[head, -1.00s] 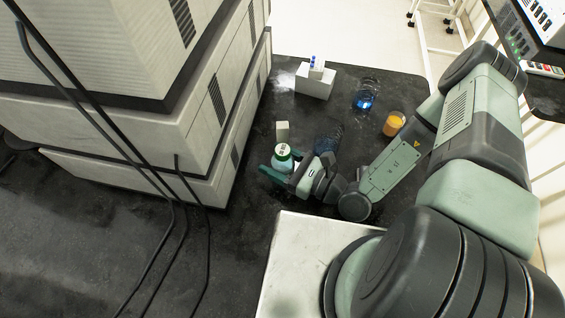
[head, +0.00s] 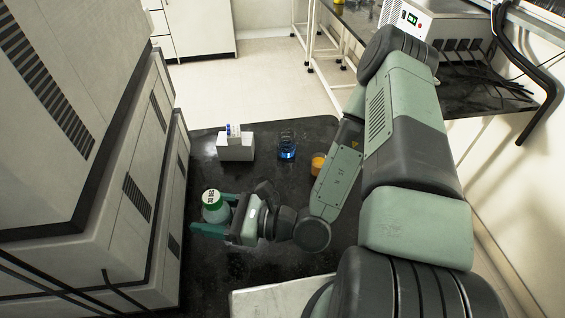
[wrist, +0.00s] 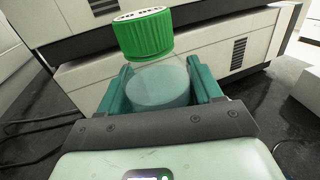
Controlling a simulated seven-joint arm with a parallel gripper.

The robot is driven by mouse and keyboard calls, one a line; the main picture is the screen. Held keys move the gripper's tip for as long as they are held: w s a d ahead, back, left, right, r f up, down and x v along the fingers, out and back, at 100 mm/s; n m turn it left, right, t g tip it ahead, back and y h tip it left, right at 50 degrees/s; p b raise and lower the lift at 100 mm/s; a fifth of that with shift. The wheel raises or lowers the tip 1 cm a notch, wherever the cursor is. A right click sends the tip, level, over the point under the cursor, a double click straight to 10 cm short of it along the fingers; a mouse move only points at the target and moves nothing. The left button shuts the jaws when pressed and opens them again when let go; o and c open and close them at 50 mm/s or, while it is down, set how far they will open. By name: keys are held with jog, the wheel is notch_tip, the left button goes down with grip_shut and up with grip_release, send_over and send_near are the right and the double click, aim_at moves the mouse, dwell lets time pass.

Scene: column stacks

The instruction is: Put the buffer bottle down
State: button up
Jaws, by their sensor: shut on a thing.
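The buffer bottle (head: 214,212) is a clear bottle with a green cap that has a pale, marked top. It stands roughly upright between the green fingers of my gripper (head: 210,214), in the head view left of centre. In the wrist view the bottle (wrist: 158,84) shows pale liquid inside, with a green finger on each side. My gripper is shut on the bottle's body, below the cap. The bottle's base is hidden, so I cannot tell whether it touches the dark bench top (head: 205,277).
A tall stack of pale instruments (head: 135,215) stands close left of the bottle. Behind are a white box (head: 235,152) with a small blue-and-white item on it, a blue-liquid flask (head: 287,151) and an orange-liquid beaker (head: 318,163). Bare bench lies between the box and my gripper.

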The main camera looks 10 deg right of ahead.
jog(key=w+d+r+m+t+h, duration=0.35)
jog(key=w+d+r+t, duration=0.25)
jog(key=w+d+r, duration=1.5)
jog(key=w+d+f+m+t+h, duration=0.25)
jog(key=w+d+f, duration=0.6)
jog(key=f, duration=0.45)
jog(key=shift+m+t+h, duration=0.45)
jog(key=shift+m+h, duration=0.25)
jog(key=shift+m, duration=0.2)
jog(key=shift+w+d+f, duration=0.5)
jog(key=shift+w+f, duration=0.05)
jog(key=shift+f, duration=2.4)
jog(key=shift+w+d+f, duration=0.5)
jog(key=shift+f, duration=2.5)
jog(key=shift+w+d+f, duration=0.5)
jog(key=shift+w+f, duration=0.05)
jog(key=shift+f, duration=2.4)
jog(key=shift+f, duration=0.1)
